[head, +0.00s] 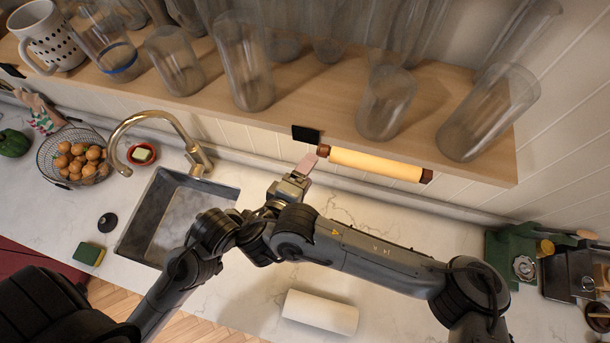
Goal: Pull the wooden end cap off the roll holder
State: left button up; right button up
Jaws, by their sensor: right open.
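The roll holder (375,164) is a pale cream bar fixed under the wooden shelf. It has a dark red-brown wooden end cap (323,150) at its left end and a similar dark end (427,176) at its right. My right gripper (308,162) is open, with its pinkish fingertips right by the left end cap. From this view I cannot tell whether the fingers are around the cap or only beside it. My left gripper cannot be made out.
The shelf (480,160) above carries several clear glasses and a dotted mug (45,40). Below are a sink (170,215) with a brass faucet (150,125), a wire fruit basket (75,160), a white paper roll (320,311) and a green appliance (510,255). Counter around the paper roll is clear.

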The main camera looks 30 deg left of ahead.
aim_at(320, 154)
jog(key=b+x, duration=0.3)
jog(key=x, duration=0.3)
jog(key=shift+w+f, duration=0.2)
jog(key=shift+f, duration=0.05)
jog(key=shift+w+f, duration=0.15)
jog(key=shift+w, duration=0.5)
jog(key=shift+w+b, duration=0.25)
jog(key=shift+b, duration=0.05)
jog(key=c, duration=1.2)
jog(key=shift+c, duration=0.2)
jog(key=shift+s+a, duration=0.1)
jog(key=shift+a, duration=0.2)
jog(key=shift+a+b, duration=0.25)
jog(key=shift+b, duration=0.25)
jog(key=shift+s+a, duration=0.1)
jog(key=shift+a, duration=0.05)
